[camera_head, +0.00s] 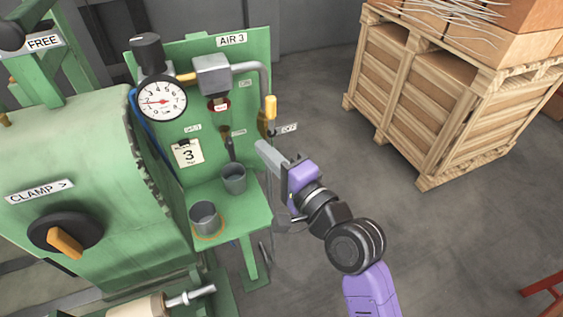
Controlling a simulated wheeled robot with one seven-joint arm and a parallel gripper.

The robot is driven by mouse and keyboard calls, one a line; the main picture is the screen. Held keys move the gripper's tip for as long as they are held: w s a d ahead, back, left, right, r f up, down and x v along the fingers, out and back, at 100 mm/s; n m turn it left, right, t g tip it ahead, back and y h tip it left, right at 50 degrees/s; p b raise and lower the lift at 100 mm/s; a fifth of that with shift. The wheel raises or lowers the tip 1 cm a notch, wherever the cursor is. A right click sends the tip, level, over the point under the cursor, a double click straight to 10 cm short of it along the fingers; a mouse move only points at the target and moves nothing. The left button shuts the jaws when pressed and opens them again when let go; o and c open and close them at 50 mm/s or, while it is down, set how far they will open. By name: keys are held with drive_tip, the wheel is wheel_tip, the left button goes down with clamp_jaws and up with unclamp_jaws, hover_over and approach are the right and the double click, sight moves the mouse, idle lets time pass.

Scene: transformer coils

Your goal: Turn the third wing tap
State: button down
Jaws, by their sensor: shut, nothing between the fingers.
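A green panel (285,50) bears the label AIR 3. At its right edge, a grey pipe runs down to a fitting with a yellow upright handle (270,106); this looks like a tap, but I cannot tell for sure that it is the third wing tap. My gripper (262,147) is shut and empty. Its grey fingers point up and left, just below the yellow handle in the picture, with no visible contact. A small label next to the fitting is too small to read surely.
A round gauge (161,100) and a card with a 3 (188,153) are on the panel. Two grey cups (205,218) stand on the green shelf (240,207). A wooden crate (440,110) stands right; the floor between is clear.

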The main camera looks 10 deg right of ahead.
sight(231, 149)
drive_tip(key=shift+s+a+p, duration=0.3)
drive_tip(key=shift+s+a, duration=0.05)
drive_tip(key=shift+a, duration=0.6)
drive_tip(key=shift+s+a+p, duration=0.3)
drive_tip(key=shift+a, duration=0.6)
drive_tip(key=shift+f, duration=0.15)
